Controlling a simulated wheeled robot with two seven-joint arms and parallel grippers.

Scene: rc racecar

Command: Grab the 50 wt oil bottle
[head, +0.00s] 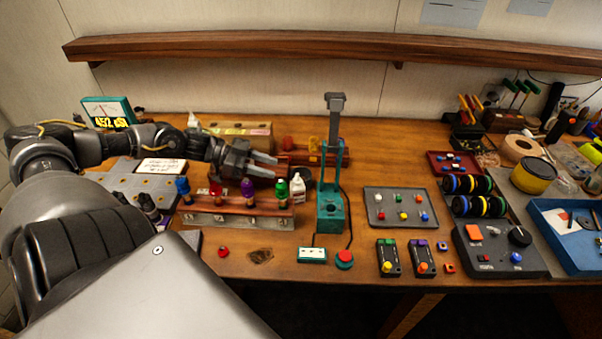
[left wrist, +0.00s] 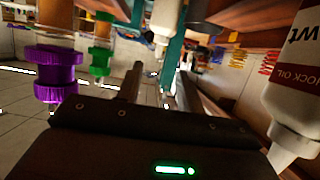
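My left gripper (head: 264,166) is open and empty, held above the row of coloured shock absorbers; its two spread fingers also show in the left wrist view (left wrist: 158,88). A small white bottle (head: 297,188) stands beyond the fingertips, right of the green-capped shock. A pale bottle also shows at the top of the left wrist view (left wrist: 163,20). At that view's right edge a large white bottle (left wrist: 293,85) has a label reading "wt" and "SHOCK OIL"; its number is cut off. I cannot tell which bottle is 50 wt. My right gripper is not in view.
The shocks, including a purple one (head: 248,191) and a green one (head: 281,191), stand in a wooden rack (head: 235,219) below my gripper. A teal press (head: 331,210) stands upright to the right. Beyond it lies a grey parts tray (head: 380,215). A wooden shelf (head: 300,47) spans the wall.

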